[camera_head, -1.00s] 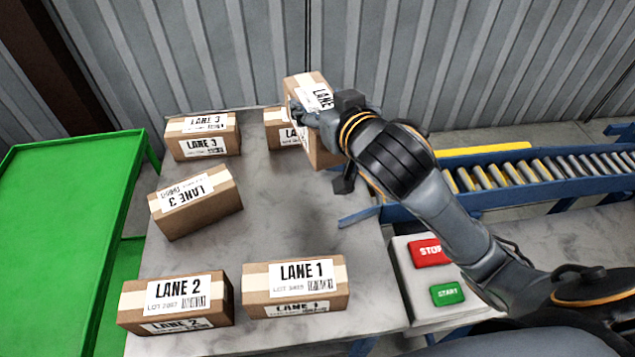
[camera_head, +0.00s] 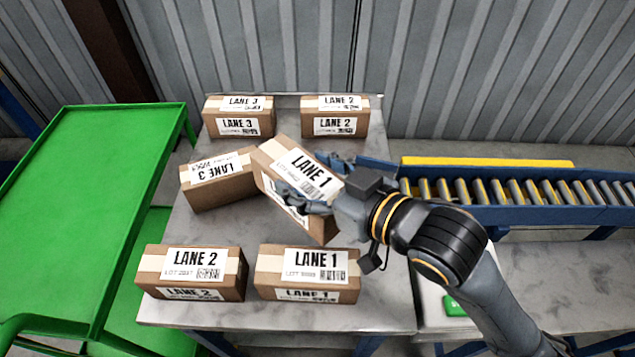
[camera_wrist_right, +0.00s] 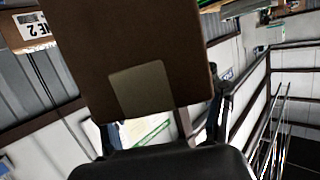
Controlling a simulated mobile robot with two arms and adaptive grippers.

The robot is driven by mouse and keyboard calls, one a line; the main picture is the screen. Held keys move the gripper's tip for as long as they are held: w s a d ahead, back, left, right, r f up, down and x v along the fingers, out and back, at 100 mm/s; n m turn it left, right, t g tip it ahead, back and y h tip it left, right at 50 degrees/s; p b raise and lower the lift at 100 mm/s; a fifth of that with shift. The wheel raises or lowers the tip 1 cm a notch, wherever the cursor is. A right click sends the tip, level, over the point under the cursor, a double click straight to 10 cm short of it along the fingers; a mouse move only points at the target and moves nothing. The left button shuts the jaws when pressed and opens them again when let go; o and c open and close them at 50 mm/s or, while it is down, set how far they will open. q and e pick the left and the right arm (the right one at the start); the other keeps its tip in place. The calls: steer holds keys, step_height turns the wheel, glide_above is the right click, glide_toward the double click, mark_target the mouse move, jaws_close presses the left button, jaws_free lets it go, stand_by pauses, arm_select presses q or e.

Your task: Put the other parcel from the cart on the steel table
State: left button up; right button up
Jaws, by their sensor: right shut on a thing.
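My right gripper (camera_head: 318,182) is shut on a tilted LANE 1 parcel (camera_head: 279,167), held over the middle of the steel table (camera_head: 375,313). The held parcel also fills the upper middle of the right wrist view (camera_wrist_right: 140,45). Other brown cartons stand on the table: LANE 3 (camera_head: 238,117) and LANE 2 (camera_head: 335,116) at the back, a turned LANE 3 (camera_head: 218,182) at the left, LANE 2 (camera_head: 192,272) and LANE 1 (camera_head: 308,273) at the front. The green cart (camera_head: 85,190) at the left has an empty visible top. My left gripper is not in view.
A roller conveyor (camera_head: 510,190) with a yellow guard runs off to the right. A control box with a green button (camera_head: 455,306) stands beside the table, partly hidden by my arm. A corrugated wall (camera_head: 300,50) closes the back.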

steer(key=w+f, duration=0.3)
steer(key=w+d+f, duration=0.1)
steer(key=w+f, duration=0.3)
steer(key=w+d+f, duration=0.1)
steer(key=w+f, duration=0.3)
steer(key=shift+w+d+f, duration=0.1)
steer(key=shift+f, duration=0.25)
steer(key=shift+f, duration=0.15)
steer(key=o, duration=1.5)
steer(key=shift+c, duration=0.2)
